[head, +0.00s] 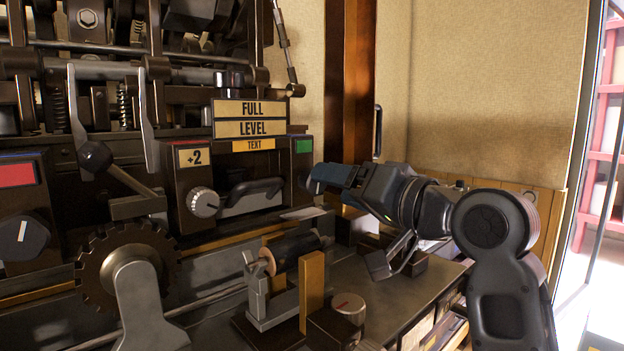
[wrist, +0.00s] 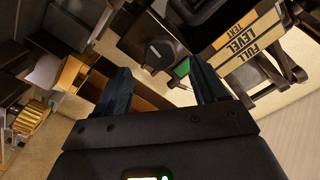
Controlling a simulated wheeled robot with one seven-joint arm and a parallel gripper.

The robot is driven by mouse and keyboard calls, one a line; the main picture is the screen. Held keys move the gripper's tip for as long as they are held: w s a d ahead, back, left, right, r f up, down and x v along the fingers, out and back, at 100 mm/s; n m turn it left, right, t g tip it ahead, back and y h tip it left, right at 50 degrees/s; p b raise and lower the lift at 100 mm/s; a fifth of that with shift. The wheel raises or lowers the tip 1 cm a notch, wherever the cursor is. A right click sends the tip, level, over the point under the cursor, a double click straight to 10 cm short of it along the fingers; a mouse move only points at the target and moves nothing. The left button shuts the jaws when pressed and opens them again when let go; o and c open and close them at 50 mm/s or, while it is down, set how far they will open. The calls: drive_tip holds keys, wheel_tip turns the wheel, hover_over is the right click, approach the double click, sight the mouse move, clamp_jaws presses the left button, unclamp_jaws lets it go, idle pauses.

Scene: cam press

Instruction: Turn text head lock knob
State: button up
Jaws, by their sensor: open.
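The text head (head: 253,120) carries plates reading FULL, LEVEL and TEXT; they also show, tilted, in the wrist view (wrist: 240,45). At its right end is a dark housing with a green label (head: 303,146). In the wrist view a dark round knob (wrist: 158,54) sits on that housing beside the green label (wrist: 181,68); it looks like the lock knob. My gripper (head: 316,180) is at the right side of the housing in the head view. In the wrist view my gripper (wrist: 157,74) is open and empty, with the knob framed beyond its fingertips. I cannot tell whether they touch.
A silver dial (head: 203,203) under a +2 label and a black handle (head: 255,190) are left of the gripper. A toothed wheel (head: 100,275) and ball-ended lever (head: 95,156) stand farther left.

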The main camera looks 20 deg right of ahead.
drive_tip(key=x, duration=0.5)
drive_tip(key=shift+w+a, duration=0.15)
drive_tip(key=shift+w, duration=0.15)
drive_tip(key=shift+c, duration=0.2)
drive_tip(key=c, duration=1)
